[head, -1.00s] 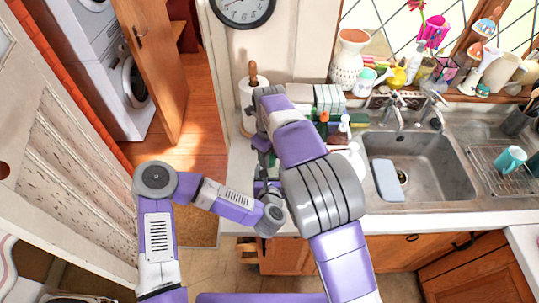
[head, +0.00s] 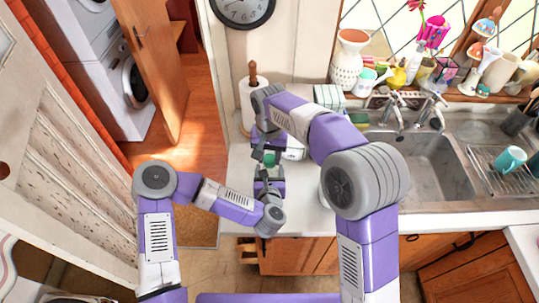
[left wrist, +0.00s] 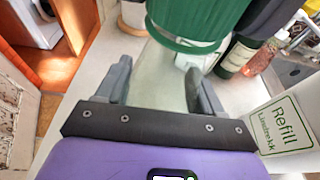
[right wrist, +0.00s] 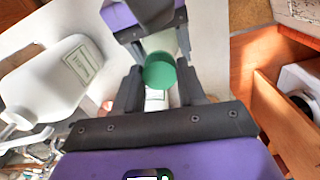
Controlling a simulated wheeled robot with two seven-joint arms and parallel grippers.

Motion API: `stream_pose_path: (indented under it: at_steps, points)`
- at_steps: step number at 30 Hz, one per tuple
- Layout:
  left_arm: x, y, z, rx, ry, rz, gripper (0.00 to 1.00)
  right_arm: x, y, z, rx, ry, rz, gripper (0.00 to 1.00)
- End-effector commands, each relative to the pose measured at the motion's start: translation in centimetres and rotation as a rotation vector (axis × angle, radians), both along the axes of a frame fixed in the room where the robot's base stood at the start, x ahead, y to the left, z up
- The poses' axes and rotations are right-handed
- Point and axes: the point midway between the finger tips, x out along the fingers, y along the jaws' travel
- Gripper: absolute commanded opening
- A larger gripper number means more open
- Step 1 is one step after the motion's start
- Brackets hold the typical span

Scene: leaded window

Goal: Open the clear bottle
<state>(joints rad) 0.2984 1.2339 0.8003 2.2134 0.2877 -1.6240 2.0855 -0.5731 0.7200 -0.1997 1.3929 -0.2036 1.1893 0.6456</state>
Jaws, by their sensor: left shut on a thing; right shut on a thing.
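The clear bottle (left wrist: 168,75) has a pale, see-through body and a green cap (left wrist: 200,18). My left gripper (left wrist: 160,88) is shut on the bottle's body, below the cap. In the head view, my left gripper (head: 268,175) is over the counter's front left part. My right gripper (head: 270,148) is just beyond it. In the right wrist view, the green cap (right wrist: 159,71) sits between the fingers of my right gripper (right wrist: 160,80), which is shut on it. I cannot tell whether the cap is still seated on the bottle's neck, and the bottle is mostly hidden in the head view.
A white jug (right wrist: 55,80) stands close to my right gripper. A paper towel roll (head: 247,100) stands at the back. The sink (head: 435,160) lies to the right.

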Motion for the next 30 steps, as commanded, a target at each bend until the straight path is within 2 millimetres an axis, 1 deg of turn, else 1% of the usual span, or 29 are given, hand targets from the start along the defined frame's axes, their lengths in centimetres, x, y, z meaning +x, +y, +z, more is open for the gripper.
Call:
stream_pose_path:
  at_steps: [3, 30]
  points:
    - [0.00, 0.00, -0.01, 0.000, 0.000, 0.000, 0.00, 0.02, -0.06, 0.03, 0.002, 0.001, 0.248, 0.04]
    - [0.00, 0.00, -0.01, 0.000, 0.000, 0.000, 0.00, 0.03, -0.08, 0.11, 0.002, 0.002, 2.150, 0.04]
